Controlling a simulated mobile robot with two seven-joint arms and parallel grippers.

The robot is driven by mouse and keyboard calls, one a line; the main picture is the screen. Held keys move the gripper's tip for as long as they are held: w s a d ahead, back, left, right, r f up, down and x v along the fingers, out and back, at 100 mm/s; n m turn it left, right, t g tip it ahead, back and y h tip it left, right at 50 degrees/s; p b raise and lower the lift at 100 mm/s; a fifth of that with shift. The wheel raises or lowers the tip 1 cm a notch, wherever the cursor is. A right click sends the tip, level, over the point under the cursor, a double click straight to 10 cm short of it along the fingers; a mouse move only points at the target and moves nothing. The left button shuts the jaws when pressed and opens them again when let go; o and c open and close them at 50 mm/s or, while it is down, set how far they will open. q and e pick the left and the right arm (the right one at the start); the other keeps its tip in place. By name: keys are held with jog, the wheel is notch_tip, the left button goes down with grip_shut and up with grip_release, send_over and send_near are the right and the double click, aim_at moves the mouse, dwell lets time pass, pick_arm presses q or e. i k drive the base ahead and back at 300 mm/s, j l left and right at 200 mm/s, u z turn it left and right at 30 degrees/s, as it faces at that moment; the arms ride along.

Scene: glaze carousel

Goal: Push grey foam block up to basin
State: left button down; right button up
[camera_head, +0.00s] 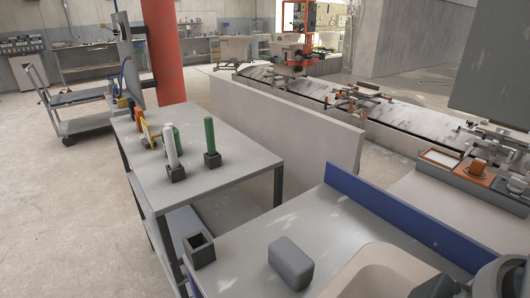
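The grey foam block (291,262) is a dark grey, rounded block. It lies on the grey worktop (262,235) at the lower middle of the head view. A pale beige, round-cornered basin (375,268) stands to its right and is cut off by the bottom edge of the picture. A strip of bare worktop shows between the block and the basin, so they are apart.
A blue upright board (395,218) runs along the worktop's far right side. A small open dark box (199,249) stands at its left edge. A grey table (235,155) with green and white cylinders in dark holders adjoins at left. A low pale wall (290,130) stands behind.

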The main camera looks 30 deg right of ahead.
aim_at(290, 263)
jog(key=z, duration=1.05)
